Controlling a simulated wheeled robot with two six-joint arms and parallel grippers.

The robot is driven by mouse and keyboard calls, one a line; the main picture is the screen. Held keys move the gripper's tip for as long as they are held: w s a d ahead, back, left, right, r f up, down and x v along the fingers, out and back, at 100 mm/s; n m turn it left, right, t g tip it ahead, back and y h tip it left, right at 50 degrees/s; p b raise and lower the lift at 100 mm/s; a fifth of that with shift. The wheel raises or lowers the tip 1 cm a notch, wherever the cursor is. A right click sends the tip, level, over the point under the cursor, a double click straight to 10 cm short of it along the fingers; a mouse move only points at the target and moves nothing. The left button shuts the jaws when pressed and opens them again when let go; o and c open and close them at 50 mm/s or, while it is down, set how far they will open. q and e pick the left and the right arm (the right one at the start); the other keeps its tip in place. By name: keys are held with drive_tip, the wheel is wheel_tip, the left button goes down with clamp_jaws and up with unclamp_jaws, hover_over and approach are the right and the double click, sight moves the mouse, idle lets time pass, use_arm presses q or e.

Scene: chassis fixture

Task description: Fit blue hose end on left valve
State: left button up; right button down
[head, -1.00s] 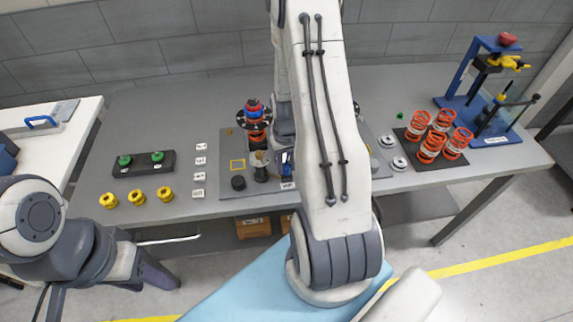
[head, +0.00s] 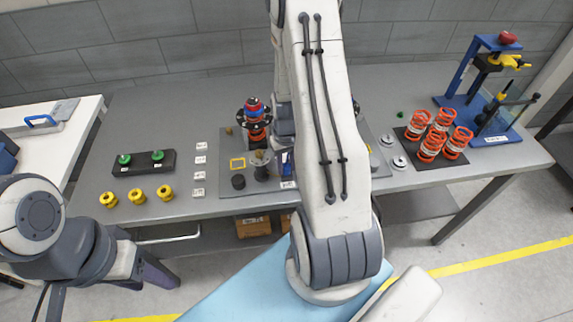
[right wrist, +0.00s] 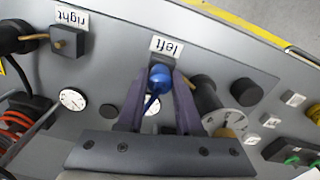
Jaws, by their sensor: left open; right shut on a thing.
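My right gripper (right wrist: 155,100) is shut on the blue hose end (right wrist: 160,78), a round blue piece with a thin blue stem between the two purple fingers. It is above the grey panel, right at the upside-down "left" label (right wrist: 166,47). The left valve is hidden behind the hose end and fingers, so I cannot tell whether they touch. In the head view my right arm covers most of this spot; a bit of blue shows beside the label (head: 288,184). My left gripper (head: 158,274) is open, low at the left, off the table's front edge.
The right valve block (right wrist: 68,42) with its "right" label stands at the wrist view's upper left. A flanged cylinder (right wrist: 220,112) and a dark knob (right wrist: 247,92) stand close by the right finger. Yellow spools (head: 137,196) and orange springs (head: 431,146) stand on the table.

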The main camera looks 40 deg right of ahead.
drive_tip(key=shift+f, duration=0.2)
idle(0.5)
drive_tip(key=c, duration=0.5)
unclamp_jaws()
drive_tip(key=shift+r, duration=0.1)
wheel_tip(320, 180, up, 7)
drive_tip(key=p, duration=0.6)
